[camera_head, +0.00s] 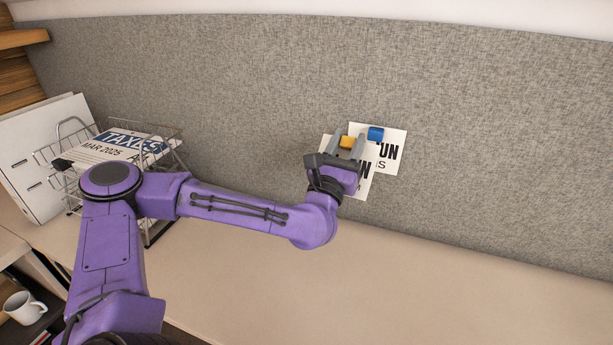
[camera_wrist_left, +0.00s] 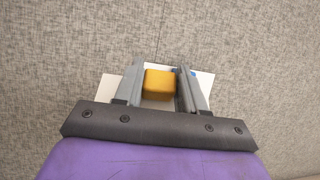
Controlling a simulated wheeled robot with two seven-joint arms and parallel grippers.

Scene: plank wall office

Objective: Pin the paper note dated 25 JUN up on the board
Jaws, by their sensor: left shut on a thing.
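My left gripper (camera_head: 348,142) is at the grey fabric board (camera_head: 250,75), shut on an orange block-shaped pin (camera_head: 346,143), which also shows between the fingers in the left wrist view (camera_wrist_left: 159,84). Behind the pin is a white paper note (camera_head: 358,187) against the board, largely covered by the gripper; only a letter "N" shows. A second white note (camera_head: 397,137) overlaps it on the right, with a blue pin (camera_head: 376,133) at its top and "UN" and "S" readable. The day numbers are hidden on both notes, so I cannot tell which is 25 JUN.
A wire tray (camera_head: 175,150) with a "TAXES MAR 2025" paper (camera_head: 118,146) stands on the desk (camera_head: 430,285) at left, beside white file holders (camera_head: 35,160). A white mug (camera_head: 22,308) is at lower left. The desk's right side is clear.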

